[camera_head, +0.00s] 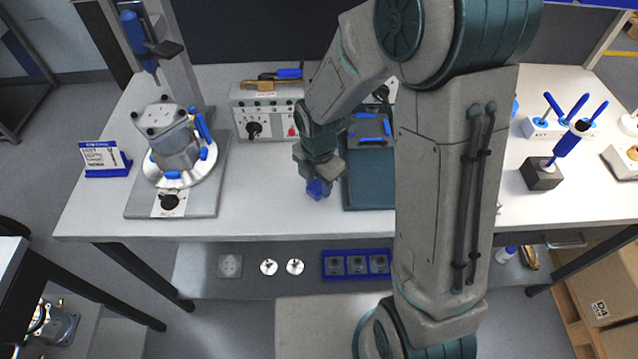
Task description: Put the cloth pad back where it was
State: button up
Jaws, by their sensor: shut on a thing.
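My gripper (318,180) hangs over the front middle of the white workbench, pointing down. It is shut on a small blue piece (317,190), which looks like the cloth pad. The fingers and wrist hide part of it. I cannot tell whether it touches the bench top or is just above it. A dark teal mat or tray (368,190) lies just right of my gripper, partly hidden behind my arm.
Left on the bench (265,210) stands a machined housing (175,145) on a grey fixture. A small sign (104,158) is left of it. A grey control box (262,112) stands behind my gripper. A dark block with a blue-handled tool (541,173) stands right. The front left-middle is clear.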

jog(key=shift+f, duration=0.75)
jog(key=shift+f, duration=0.2)
jog(key=o, duration=0.9)
jog(key=shift+o, duration=0.2)
jog(key=shift+r, duration=0.1)
